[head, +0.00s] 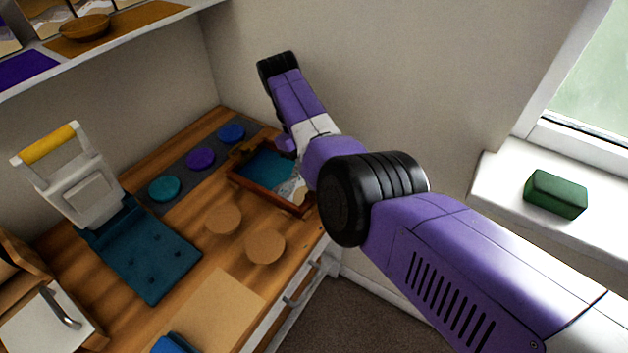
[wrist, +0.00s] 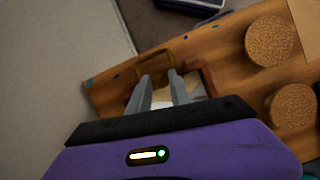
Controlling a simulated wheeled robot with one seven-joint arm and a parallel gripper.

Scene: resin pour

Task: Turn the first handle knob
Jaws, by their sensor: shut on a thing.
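A brown handle knob with a squarish loop shape (wrist: 155,63) shows at the tips of my gripper (wrist: 159,77) in the wrist view. The two grey fingers stand a little apart and are shut on it; the exact contact is hard to make out. It is at the end of a reddish-brown wooden frame (wrist: 207,80). In the head view the frame (head: 270,199) lies on the wooden worktop with a blue surface inside, and a brown handle part (head: 243,150) shows at its far end. My purple arm hides my gripper and part of the frame there.
Teal (head: 164,188), purple (head: 200,158) and blue (head: 231,134) discs sit on a dark strip. Two round cork pieces (head: 223,219) (head: 265,246) lie near the frame. A white press (head: 85,190) stands left. A green block (head: 556,194) rests on the windowsill.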

